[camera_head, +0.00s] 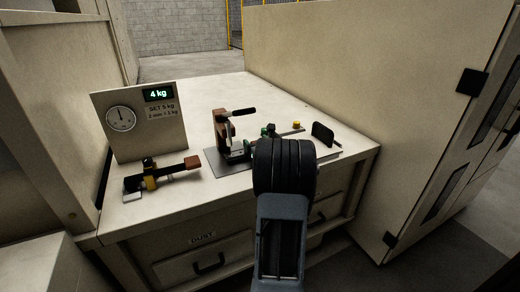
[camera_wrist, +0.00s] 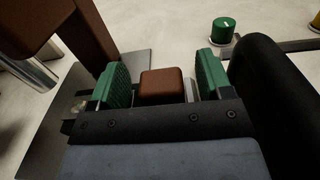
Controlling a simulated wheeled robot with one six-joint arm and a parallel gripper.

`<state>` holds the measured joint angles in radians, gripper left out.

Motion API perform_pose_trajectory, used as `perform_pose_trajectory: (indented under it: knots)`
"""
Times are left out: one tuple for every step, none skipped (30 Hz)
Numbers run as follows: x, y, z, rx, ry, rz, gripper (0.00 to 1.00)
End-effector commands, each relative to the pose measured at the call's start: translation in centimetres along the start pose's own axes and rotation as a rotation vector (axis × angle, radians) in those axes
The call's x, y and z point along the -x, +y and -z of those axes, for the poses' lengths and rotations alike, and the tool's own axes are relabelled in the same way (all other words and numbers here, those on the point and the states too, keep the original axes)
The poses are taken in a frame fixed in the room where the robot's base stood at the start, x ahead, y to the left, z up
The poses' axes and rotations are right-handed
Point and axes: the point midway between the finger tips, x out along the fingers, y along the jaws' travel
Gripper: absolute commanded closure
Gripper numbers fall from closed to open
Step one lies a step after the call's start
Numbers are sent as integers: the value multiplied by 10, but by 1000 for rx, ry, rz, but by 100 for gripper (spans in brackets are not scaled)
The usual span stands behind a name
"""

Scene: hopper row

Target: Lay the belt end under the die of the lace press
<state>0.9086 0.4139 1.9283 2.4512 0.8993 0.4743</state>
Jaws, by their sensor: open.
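The lace press stands on a grey base plate (camera_head: 211,163) on the bench, with a red-brown frame (camera_head: 220,127) and a black lever (camera_head: 238,111). Its frame also shows at upper left in the wrist view (camera_wrist: 88,32). My gripper (camera_wrist: 158,84) is open, its green finger pads on either side of a brown block (camera_wrist: 161,85), with gaps beside it. I cannot tell whether this block is the belt end or a part of the press. In the head view my arm hides most of the gripper and what lies under it. The die cannot be made out.
A panel (camera_head: 137,140) with a gauge and a 4 kg display stands at back left. A device with a brown-ended bar (camera_head: 193,162) lies before it. A green knob (camera_wrist: 223,29) stands beyond my gripper. A tall cabinet (camera_head: 385,85) closes the right side. The back of the bench is clear.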

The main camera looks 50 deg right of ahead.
Motion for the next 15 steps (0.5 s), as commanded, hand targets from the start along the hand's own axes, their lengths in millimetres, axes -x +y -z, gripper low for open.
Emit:
perform_pose_trajectory:
  knots:
    - [-5, 0, 1, 0, -2, -1, 28]
    - [-7, 0, 0, 0, -2, -1, 28]
    - [-10, 0, 0, 0, -1, -1, 28]
    - [-11, 0, 0, 0, -1, 0, 28]
    - [-13, 0, 0, 0, -1, 0, 28]
    - [-14, 0, 0, 0, 0, 0, 28]
    - [-15, 0, 0, 0, 0, 0, 28]
    - [-16, 0, 0, 0, 0, 1, 28]
    - [-16, 0, 0, 0, -1, 1, 28]
    - [-16, 0, 0, 0, -1, 1, 28]
    - [-17, 0, 0, 0, -1, 1, 28]
    - [-17, 0, -1, 0, -1, 1, 28]
    - [-17, 0, -1, 0, -1, 1, 28]
    - [-17, 0, -1, 0, -1, 1, 28]
    - [-17, 0, -1, 0, -1, 1, 28]
